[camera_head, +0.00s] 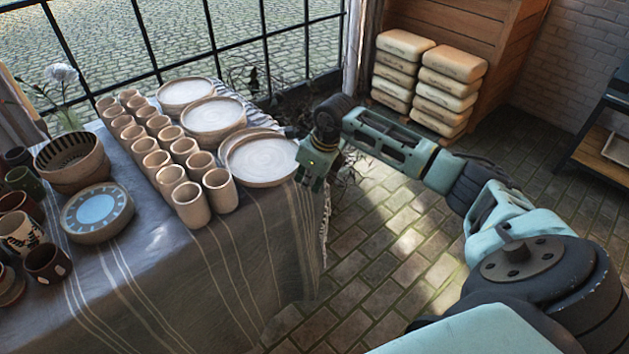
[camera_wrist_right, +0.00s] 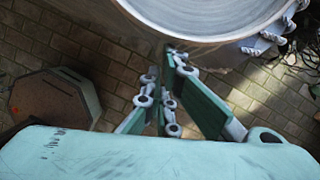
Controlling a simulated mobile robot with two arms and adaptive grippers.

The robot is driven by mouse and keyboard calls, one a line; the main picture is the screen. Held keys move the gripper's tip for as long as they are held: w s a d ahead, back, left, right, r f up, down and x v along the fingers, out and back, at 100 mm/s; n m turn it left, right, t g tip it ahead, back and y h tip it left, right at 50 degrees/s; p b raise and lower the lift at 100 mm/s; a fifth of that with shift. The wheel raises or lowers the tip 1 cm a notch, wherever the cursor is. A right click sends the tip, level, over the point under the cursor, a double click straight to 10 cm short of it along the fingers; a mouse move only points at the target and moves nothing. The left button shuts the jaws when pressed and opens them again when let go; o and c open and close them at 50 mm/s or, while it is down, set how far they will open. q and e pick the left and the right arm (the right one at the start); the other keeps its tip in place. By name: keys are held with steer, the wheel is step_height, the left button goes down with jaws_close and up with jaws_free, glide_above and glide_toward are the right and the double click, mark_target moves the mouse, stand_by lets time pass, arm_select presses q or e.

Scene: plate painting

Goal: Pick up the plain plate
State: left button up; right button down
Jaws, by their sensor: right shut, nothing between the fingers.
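Several plain, unglazed plates lie along the window side of the cloth-covered table. The nearest plain plate (camera_head: 262,158) sits at the table's right edge, apparently on another plate. Two more plain plates, a middle one (camera_head: 213,116) and a far one (camera_head: 185,92), lie behind it. My right gripper (camera_head: 311,180) is shut and empty, just right of the nearest plate at the table edge. In the right wrist view the plate (camera_wrist_right: 212,14) fills the top, and the shut fingertips (camera_wrist_right: 172,52) are just below its rim. I cannot tell whether they touch it. My left gripper is not in view.
Rows of plain cups (camera_head: 190,203) stand left of the plates. A blue-painted plate (camera_head: 97,211), a striped bowl (camera_head: 72,160) and dark mugs are at the far left. Clay bags (camera_head: 447,92) are stacked by a wooden crate.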

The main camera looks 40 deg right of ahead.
steer(key=shift+w, duration=0.1)
steer(key=w, duration=0.1)
steer(key=w+a+b, duration=0.1)
steer(key=w, duration=0.1)
steer(key=shift+w+a+b, duration=0.1)
steer(key=shift+a+b, duration=0.2)
steer(key=shift+d, duration=0.1)
